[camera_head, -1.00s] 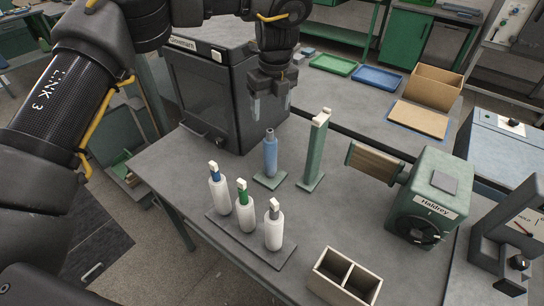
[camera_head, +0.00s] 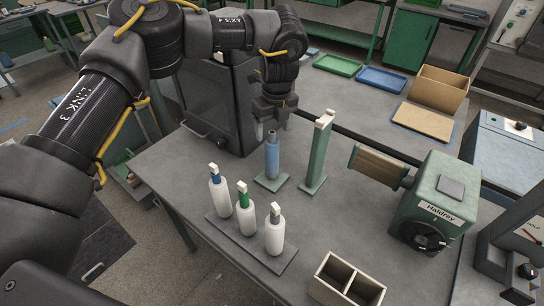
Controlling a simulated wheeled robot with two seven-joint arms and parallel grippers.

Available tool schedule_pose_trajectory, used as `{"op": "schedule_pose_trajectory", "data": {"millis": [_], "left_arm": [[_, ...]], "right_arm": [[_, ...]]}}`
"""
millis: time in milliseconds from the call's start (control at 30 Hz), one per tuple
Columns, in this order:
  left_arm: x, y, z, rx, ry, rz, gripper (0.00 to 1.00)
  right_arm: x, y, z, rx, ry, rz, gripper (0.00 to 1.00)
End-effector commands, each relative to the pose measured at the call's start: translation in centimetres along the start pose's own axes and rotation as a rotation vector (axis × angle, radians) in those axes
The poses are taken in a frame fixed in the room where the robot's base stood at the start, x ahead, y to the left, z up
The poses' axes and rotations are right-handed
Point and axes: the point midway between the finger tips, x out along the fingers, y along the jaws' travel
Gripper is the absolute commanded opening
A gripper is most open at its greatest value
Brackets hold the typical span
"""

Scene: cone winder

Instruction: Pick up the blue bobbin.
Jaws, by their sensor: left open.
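The blue bobbin (camera_head: 272,158) stands upright on a small green-grey base plate on the grey table, left of a tall green post (camera_head: 317,155). My left gripper (camera_head: 271,129) points down just above the top of the blue bobbin, with its fingers apart and nothing held. The fingertips are near the bobbin's top; I cannot tell whether they are on both sides of it. My right gripper is not in view.
Several white bobbins (camera_head: 245,222) with coloured tops stand on a grey plate in front. A divided wooden box (camera_head: 345,281) is at the front edge. The green Haldrey machine (camera_head: 436,205) is to the right. A dark cabinet (camera_head: 215,105) stands behind left. Trays (camera_head: 381,79) lie at the back.

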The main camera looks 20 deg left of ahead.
Motion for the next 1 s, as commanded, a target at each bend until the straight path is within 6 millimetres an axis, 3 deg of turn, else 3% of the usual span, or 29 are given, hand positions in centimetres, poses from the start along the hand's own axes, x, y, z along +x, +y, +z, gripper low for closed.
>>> {"op": "schedule_pose_trajectory", "data": {"millis": [133, 300, 600, 900, 1000], "left_arm": [[1.9, 0.3, 0.1, -0.001, 0.001, 0.005, 0.68], [4.1, 0.2, 0.0, -0.001, 0.000, 0.003, 0.68], [4.6, 0.2, 0.0, -0.001, 0.000, 0.001, 0.66], [4.6, 0.2, 0.0, -0.001, 0.000, 0.001, 0.27], [4.5, 0.2, 0.0, -0.001, 0.000, 0.001, 0.25]], "right_arm": [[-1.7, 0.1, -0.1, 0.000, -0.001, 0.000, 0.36], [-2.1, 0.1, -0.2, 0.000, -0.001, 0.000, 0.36], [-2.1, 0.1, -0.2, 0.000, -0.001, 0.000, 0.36], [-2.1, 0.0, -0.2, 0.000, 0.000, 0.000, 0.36], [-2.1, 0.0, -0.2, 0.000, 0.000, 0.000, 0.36]]}}
